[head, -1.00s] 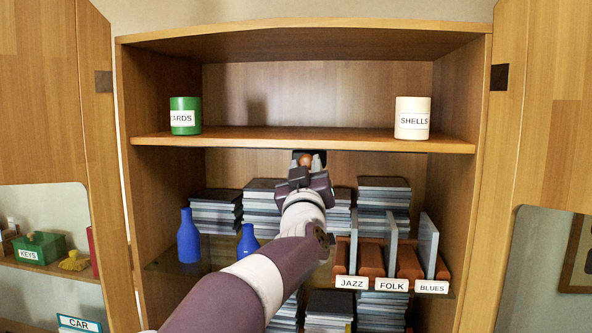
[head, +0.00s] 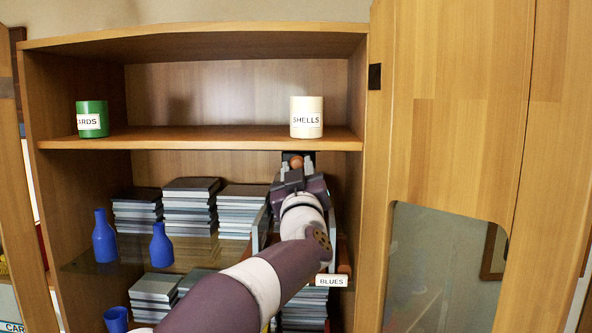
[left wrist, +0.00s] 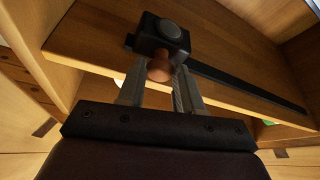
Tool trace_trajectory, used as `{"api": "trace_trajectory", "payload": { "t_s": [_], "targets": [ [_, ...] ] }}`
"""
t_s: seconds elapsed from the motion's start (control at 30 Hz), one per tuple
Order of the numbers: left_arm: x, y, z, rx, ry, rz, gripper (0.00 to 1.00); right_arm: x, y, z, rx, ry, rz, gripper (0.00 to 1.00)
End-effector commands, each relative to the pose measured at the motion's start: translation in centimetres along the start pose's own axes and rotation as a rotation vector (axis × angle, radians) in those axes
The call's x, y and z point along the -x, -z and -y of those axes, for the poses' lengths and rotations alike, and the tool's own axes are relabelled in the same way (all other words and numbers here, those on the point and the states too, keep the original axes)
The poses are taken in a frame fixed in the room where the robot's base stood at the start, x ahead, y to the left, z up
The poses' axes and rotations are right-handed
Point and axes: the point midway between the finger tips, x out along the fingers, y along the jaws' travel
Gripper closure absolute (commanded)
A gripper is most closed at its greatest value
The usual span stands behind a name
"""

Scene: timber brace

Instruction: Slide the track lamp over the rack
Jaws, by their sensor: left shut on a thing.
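The track lamp (left wrist: 168,38) is a small dark block with a round grey face, on a black track (left wrist: 250,85) under the upper shelf. In the left wrist view it sits near the left end of the track. My left gripper (head: 297,170) is shut on its copper-coloured knob (left wrist: 160,70), which also shows between the fingertips in the head view (head: 296,161). The rack, with grey dividers (head: 257,229) and a BLUES label (head: 331,281), stands on the lower shelf, directly below the lamp in the picture. My arm hides most of it. My right gripper is not in view.
A cream SHELLS can (head: 307,117) and a green CARDS can (head: 92,119) stand on the upper shelf. Blue bottles (head: 104,237) and stacks of cases (head: 191,205) fill the lower shelf's left and middle. The open right door (head: 450,150) is close beside my arm.

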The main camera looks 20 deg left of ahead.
Motion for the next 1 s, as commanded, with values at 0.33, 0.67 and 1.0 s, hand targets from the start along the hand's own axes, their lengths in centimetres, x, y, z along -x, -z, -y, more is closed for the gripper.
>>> {"api": "trace_trajectory", "payload": {
  "t_s": [0.33,0.67,1.0],
  "targets": [
    [0.0,0.1,-0.2,0.001,-0.006,-0.001,0.42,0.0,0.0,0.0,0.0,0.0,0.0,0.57],
    [0.4,-0.1,-0.2,0.0,-0.005,0.0,0.4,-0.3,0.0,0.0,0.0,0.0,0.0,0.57],
    [8.6,-0.7,-0.2,0.004,-0.009,-0.001,0.4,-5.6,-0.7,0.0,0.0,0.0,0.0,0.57]
  ]
}}
